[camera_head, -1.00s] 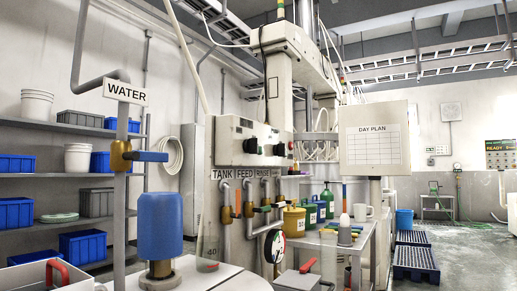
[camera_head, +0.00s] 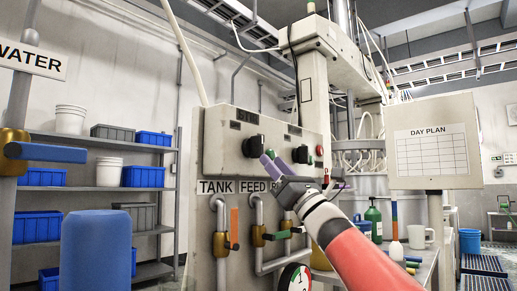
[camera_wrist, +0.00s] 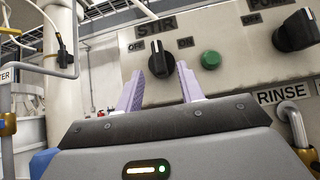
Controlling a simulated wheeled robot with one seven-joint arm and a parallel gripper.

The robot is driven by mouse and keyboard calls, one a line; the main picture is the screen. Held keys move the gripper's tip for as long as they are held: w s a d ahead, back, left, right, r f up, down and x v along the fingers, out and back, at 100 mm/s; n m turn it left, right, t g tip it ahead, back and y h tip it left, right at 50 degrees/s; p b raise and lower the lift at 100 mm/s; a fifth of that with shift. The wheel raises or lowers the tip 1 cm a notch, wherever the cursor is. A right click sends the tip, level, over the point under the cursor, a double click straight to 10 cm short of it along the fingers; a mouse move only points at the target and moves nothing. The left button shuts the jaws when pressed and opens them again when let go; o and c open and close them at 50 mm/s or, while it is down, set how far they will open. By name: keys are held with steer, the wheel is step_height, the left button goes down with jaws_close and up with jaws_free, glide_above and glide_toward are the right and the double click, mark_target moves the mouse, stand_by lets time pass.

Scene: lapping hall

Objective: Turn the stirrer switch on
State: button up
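The STIR switch is a black rotary knob (camera_wrist: 160,58) with a white pointer line, on a beige panel (camera_wrist: 235,75). OFF is marked to its upper left and ON to its upper right; the pointer stands near upright, leaning slightly toward OFF. In the head view this appears to be the left knob (camera_head: 252,147). My gripper (camera_head: 270,163) reaches up to the panel from the lower right. Its two lilac fingers (camera_wrist: 168,72) are apart, and in the wrist view the knob shows between their tips. Whether they touch it I cannot tell.
A green button (camera_wrist: 210,60) is right of the STIR knob, with the PUMP knob (camera_wrist: 297,32) beyond. A red button (camera_head: 319,150) is at the panel's right. Pipes with valves (camera_head: 220,243) and a gauge (camera_head: 296,279) are below. A DAY PLAN board (camera_head: 434,145) stands right.

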mark_target(262, 148)
steer(key=p+x, duration=0.3)
steer(key=x, duration=0.3)
steer(key=shift+a+r+p, duration=0.1)
steer(key=shift+r+p, duration=0.2)
steer(key=shift+p, duration=0.1)
steer(key=shift+w+a+r, duration=0.25)
steer(key=shift+a+r, duration=0.1)
jaws_close()
